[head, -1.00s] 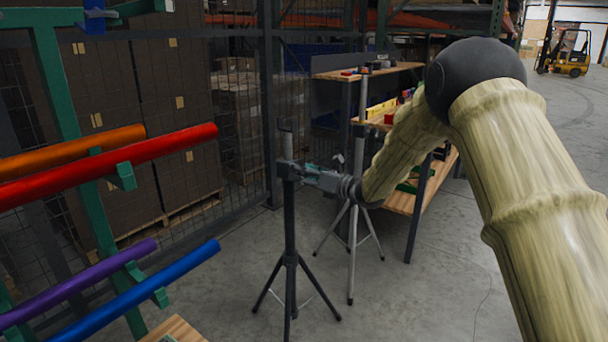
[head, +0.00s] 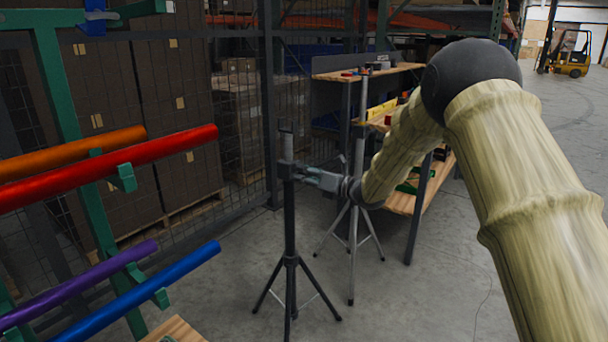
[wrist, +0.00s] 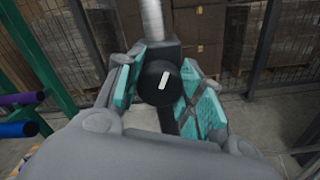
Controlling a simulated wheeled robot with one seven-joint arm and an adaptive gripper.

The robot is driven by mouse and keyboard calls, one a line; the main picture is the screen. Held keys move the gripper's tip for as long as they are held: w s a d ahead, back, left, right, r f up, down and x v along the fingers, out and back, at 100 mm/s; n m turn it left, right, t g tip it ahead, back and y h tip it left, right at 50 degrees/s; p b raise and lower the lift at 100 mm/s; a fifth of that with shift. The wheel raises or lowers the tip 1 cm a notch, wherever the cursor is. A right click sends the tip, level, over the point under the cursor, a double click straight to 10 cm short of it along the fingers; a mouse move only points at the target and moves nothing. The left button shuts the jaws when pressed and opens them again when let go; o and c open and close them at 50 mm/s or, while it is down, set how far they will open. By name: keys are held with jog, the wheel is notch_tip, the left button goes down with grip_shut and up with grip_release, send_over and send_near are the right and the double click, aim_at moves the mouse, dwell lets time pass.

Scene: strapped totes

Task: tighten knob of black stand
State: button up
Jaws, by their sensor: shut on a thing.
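The black stand (head: 290,225) is an upright post on a tripod base, in the middle of the head view. Its knob (wrist: 159,83) is a round black disc with a white mark, facing the wrist camera. The mark is tilted slightly to the right of upright. My gripper (head: 306,173) reaches the post from the right at the knob's height. In the wrist view its teal finger pads (wrist: 158,84) lie on both sides of the knob, shut on it. In the head view the gripper hides the knob.
A silver stand (head: 353,240) stands just behind and right of the black one. A rack with coloured tubes (head: 110,165) is at the left. A wooden bench (head: 400,203) is behind my arm. A mesh fence (head: 240,120) stands behind. Open floor lies at the right.

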jog(key=m+p, duration=0.1)
jog(key=m, duration=0.3)
jog(key=shift+d+r, duration=0.1)
jog(key=shift+r, duration=0.05)
jog(key=m+p, duration=0.2)
jog(key=m, duration=0.2)
jog(key=m+p, duration=0.2)
jog(key=m, duration=0.2)
jog(key=m+p, duration=0.2)
jog(key=m, duration=0.2)
jog(key=shift+p, duration=0.3)
jog(key=m+p, duration=0.4)
jog(key=m, duration=0.3)
jog(key=m+p, duration=0.3)
jog(key=m, duration=0.3)
jog(key=shift+f+m, duration=0.2)
jog(key=shift+m, duration=0.2)
